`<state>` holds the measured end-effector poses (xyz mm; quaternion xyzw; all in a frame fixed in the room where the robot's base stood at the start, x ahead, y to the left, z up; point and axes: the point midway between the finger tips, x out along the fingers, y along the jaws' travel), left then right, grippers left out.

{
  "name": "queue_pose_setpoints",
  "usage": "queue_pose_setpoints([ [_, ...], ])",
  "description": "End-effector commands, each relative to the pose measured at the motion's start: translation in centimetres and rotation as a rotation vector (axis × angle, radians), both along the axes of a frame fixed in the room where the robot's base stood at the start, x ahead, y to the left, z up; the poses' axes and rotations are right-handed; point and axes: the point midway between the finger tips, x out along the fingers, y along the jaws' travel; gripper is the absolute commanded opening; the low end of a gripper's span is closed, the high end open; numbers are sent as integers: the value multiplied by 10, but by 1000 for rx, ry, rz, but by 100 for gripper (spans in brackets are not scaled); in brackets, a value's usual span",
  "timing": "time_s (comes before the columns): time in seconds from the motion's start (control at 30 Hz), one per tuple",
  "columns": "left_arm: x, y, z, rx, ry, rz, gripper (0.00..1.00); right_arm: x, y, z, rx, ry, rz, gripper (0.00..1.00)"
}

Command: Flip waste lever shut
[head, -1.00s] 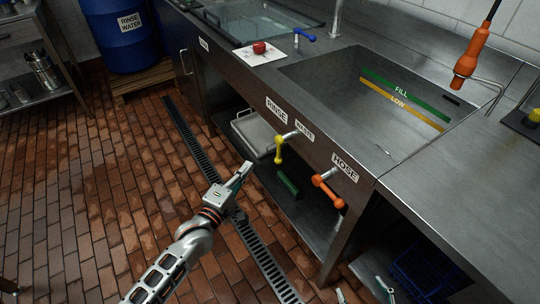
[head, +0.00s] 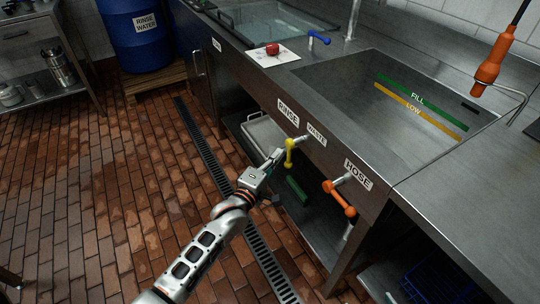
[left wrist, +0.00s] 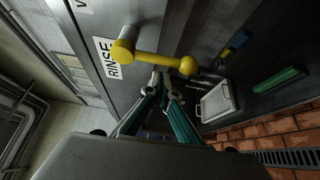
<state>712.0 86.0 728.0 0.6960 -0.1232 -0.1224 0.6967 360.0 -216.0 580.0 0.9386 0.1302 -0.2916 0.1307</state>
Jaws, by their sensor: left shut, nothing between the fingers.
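The yellow waste lever (head: 289,152) hangs down from its stem on the sink's front panel, between the RINSE label and the WASTE label (head: 317,141). In the left wrist view the lever (left wrist: 155,58) runs from a round hub to a ball end. My left gripper (head: 277,155) is shut and empty, its tips close beside the lever's left side in the head view. In the left wrist view its fingertips (left wrist: 162,82) meet just below the lever's arm; I cannot tell whether they touch it. Only a small bit of my right gripper (head: 391,298) shows at the bottom edge.
The orange hose lever (head: 340,197) sits right of the waste lever. A lower shelf with a pale tray (head: 262,134) and a green block (head: 297,190) lies behind. The sink (head: 395,110) is above. The brick floor left of the counter is clear.

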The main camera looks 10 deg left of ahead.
Motion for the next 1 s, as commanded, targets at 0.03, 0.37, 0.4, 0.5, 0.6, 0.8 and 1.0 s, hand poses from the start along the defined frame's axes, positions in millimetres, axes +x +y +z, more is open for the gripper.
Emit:
queue_pose_setpoints([
  [0.03,-3,-4,0,-1,0,0,0,0,0,0,0,0,0,69],
  [0.37,-9,-10,0,0,0,1,0,-3,0,-5,1,9,0,69],
  [0.4,-9,-10,0,1,1,1,0,-3,0,-5,0,10,0,69],
  [0.5,-9,-10,0,1,1,1,0,-4,0,-6,0,12,0,69],
  [0.6,-8,-10,0,-1,3,1,0,-4,0,-5,0,11,0,69],
  [0.8,-4,-11,3,-25,30,1,0,1,0,5,5,-2,-2,69],
  [1.0,-1,-12,1,-44,54,1,0,-3,2,5,12,4,-2,69],
])
